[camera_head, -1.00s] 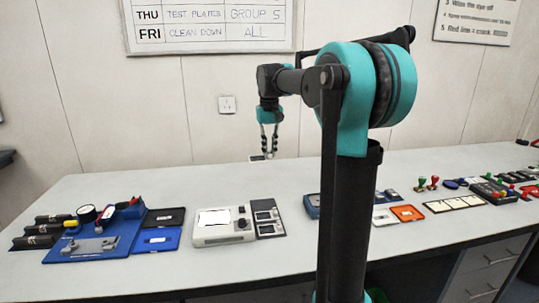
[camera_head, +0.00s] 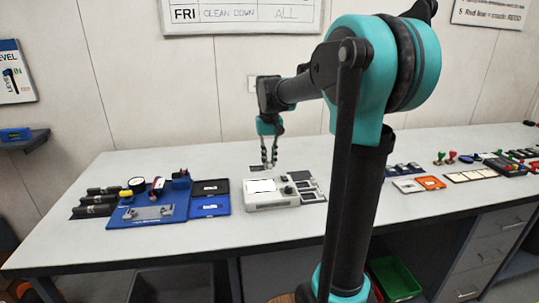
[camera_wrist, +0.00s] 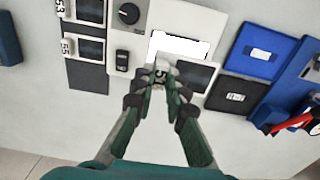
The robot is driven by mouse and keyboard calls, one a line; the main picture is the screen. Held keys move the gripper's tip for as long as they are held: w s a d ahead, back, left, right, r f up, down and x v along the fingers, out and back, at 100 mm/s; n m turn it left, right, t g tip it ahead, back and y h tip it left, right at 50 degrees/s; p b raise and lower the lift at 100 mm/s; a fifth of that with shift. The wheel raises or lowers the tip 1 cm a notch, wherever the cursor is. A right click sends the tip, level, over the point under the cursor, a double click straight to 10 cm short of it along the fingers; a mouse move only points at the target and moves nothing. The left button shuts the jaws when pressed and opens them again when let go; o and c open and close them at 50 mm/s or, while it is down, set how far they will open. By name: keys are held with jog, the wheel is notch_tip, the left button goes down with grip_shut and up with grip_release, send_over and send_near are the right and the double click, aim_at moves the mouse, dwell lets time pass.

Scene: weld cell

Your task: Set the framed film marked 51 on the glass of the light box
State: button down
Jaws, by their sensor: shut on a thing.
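My gripper (camera_head: 269,164) is shut on the white tab of the framed film marked 51 (camera_wrist: 195,77). In the wrist view the fingers (camera_wrist: 163,86) pinch the tab, and the dark film sticks out to the right of it. In the head view the film (camera_head: 256,168) is small and shows just behind the light box (camera_head: 272,203). The lit white glass (camera_wrist: 180,46) is partly in view beyond the film in the wrist view. The film appears to be held above the bench; its exact height over the box is unclear.
On the box's other side lie a black tray (camera_wrist: 238,95), a blue tray (camera_wrist: 265,53) and a blue fixture (camera_head: 125,215). Bench behind the box is clear.

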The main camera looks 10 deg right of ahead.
jog(key=shift+f, duration=3.5)
jog(key=shift+f, duration=0.1)
jog(key=c, duration=1.5)
grip_release()
jog(key=shift+o, duration=0.2)
jog(key=shift+r, duration=3.55)
